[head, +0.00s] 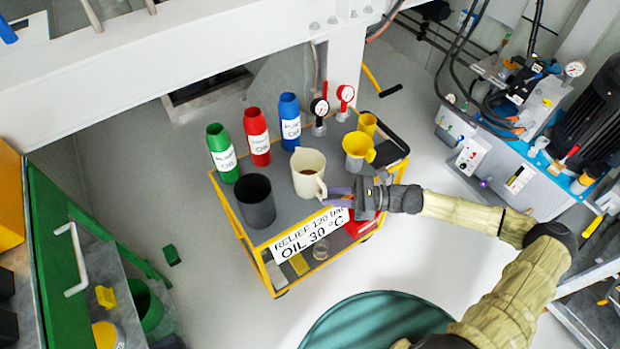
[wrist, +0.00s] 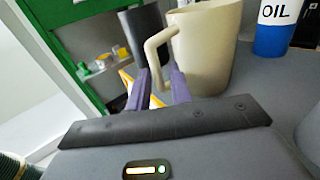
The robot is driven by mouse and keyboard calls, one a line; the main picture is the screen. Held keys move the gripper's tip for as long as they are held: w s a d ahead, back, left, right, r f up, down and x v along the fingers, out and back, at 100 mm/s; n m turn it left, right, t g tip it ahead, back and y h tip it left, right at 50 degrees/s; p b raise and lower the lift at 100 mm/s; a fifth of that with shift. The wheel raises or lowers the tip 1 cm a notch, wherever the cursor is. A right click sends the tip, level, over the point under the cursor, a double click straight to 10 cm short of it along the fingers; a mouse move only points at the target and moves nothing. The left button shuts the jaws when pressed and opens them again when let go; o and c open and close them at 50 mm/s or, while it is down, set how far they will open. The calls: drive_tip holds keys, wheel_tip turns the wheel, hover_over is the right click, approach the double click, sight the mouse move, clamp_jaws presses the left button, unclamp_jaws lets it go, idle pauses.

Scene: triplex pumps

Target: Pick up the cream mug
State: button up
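The cream mug (head: 308,172) stands upright on the grey top of a cart, with something brown inside. Its handle points toward my gripper. In the wrist view the mug (wrist: 208,50) fills the upper middle, its handle on the left side. My gripper (head: 334,196) reaches in from the right at the cart's front edge, close to the handle. In the wrist view the two purple fingers of my gripper (wrist: 158,86) are apart, one on each side of the lower handle in the picture. I cannot tell whether they touch it.
A dark grey cup (head: 255,201) stands left of the mug. Green (head: 222,155), red (head: 257,138) and blue (head: 290,122) oil bottles stand behind. A label (head: 310,236) hangs on the cart's front edge.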

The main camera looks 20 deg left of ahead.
sight(312, 181)
drive_tip(key=x, duration=0.4)
drive_tip(key=shift+s+a, duration=0.1)
drive_tip(key=shift+s, duration=0.05)
clamp_jaws()
